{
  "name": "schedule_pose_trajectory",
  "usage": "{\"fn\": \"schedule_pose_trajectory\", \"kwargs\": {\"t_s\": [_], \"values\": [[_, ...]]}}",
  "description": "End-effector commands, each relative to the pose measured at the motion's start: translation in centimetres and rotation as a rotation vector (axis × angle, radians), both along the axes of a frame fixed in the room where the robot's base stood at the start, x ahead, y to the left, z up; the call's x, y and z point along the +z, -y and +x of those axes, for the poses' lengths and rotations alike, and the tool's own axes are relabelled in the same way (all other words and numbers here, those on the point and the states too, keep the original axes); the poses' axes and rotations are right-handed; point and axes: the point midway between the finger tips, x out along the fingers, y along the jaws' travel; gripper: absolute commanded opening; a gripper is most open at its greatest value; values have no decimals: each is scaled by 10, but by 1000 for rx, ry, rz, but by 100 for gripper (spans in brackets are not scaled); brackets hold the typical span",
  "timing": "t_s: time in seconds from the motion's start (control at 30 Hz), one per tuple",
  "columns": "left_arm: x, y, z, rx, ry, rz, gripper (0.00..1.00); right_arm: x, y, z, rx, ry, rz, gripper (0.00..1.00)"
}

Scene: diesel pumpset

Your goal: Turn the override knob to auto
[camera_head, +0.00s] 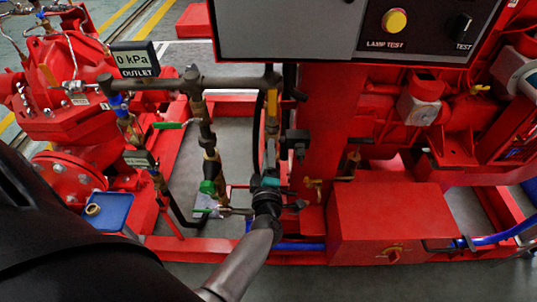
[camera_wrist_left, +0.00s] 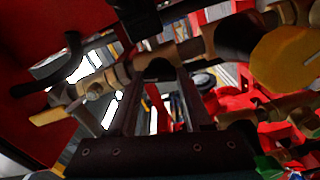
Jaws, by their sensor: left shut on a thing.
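No knob in view carries a readable "override" or "auto" label. A red rotary knob (camera_head: 393,255) with a yellow mark sits on the front of the low red box, and a black switch marked TEST (camera_head: 462,28) is on the grey panel above. My left gripper (camera_head: 268,184) is among the pipework left of the box, apart from both. In the left wrist view its fingers (camera_wrist_left: 158,72) are shut on what looks like a brass pipe fitting (camera_wrist_left: 155,68); the exact contact is partly hidden. My right gripper is not in view.
A yellow lamp-test button (camera_head: 394,20) is on the panel. A yellow valve handle (camera_head: 271,103) hangs above my left gripper and shows large in the left wrist view (camera_wrist_left: 287,58). The red box (camera_head: 385,215) stands to the right. Grey floor lies in front.

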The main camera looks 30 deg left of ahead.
Motion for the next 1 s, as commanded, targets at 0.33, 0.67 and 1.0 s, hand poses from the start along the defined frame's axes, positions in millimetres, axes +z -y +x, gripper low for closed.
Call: {"fn": "schedule_pose_trajectory", "kwargs": {"t_s": [0.33,0.67,1.0], "values": [[-1,0,0,-1,99,-161,0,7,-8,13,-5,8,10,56],[0,0,0,-1,129,-209,0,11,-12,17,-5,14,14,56],[0,0,1,-1,129,-209,0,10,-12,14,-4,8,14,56]]}}
